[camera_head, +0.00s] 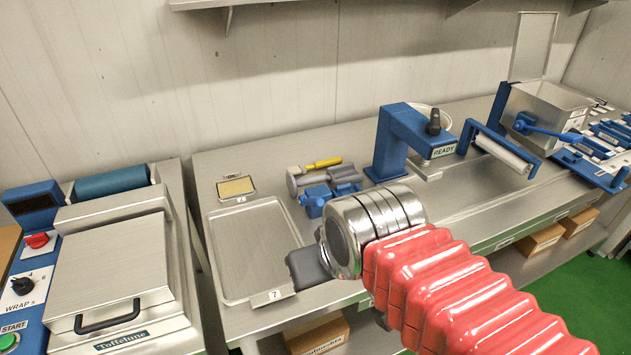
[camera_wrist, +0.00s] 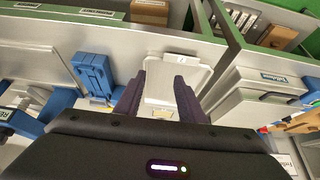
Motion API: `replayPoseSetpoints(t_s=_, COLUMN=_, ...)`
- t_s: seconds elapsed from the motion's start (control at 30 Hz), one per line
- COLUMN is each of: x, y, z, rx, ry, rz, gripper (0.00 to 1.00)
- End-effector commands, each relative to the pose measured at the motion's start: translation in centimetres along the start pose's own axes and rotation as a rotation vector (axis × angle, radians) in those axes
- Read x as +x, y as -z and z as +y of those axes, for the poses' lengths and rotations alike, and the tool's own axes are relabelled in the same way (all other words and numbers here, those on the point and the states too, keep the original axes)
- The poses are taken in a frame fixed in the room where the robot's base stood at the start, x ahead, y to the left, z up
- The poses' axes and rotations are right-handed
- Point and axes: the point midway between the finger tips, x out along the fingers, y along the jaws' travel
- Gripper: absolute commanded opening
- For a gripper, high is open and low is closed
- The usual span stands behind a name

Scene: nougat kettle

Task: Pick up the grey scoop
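A cluster of small tools lies on the steel bench behind my gripper in the head view. It has grey rounded pieces (camera_head: 344,175), a yellow-handled piece (camera_head: 323,163) and a blue piece (camera_head: 318,197). I cannot tell surely which grey piece is the scoop. My gripper shows in the head view as a dark finger (camera_head: 308,266) over the right side of a shallow metal tray (camera_head: 214,262). In the wrist view my gripper (camera_wrist: 160,82) has two dark fingers spread apart, with nothing held between them. The tray (camera_wrist: 176,72) shows beyond them.
A blue press marked READY (camera_head: 392,148) stands right of the tools. A wrapping machine (camera_head: 110,262) stands at the left. A small yellow pad (camera_head: 236,187) lies behind the tray. A lidded metal box (camera_head: 545,105) and blue parts crowd the far right. The tray looks empty.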

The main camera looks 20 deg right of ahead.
Motion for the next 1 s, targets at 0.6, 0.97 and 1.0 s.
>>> replayPoseSetpoints(t_s=0.6, x=1.2, y=10.8, z=1.8, rx=-0.001, ry=-0.005, rz=-0.034, gripper=0.80)
replayPoseSetpoints(t_s=0.97, x=4.9, y=19.1, z=4.9, rx=0.001, ry=-0.007, rz=-0.059, gripper=1.00)
replayPoseSetpoints(t_s=1.0, x=5.4, y=20.0, z=5.3, rx=0.001, ry=-0.007, rz=-0.061, gripper=1.00)
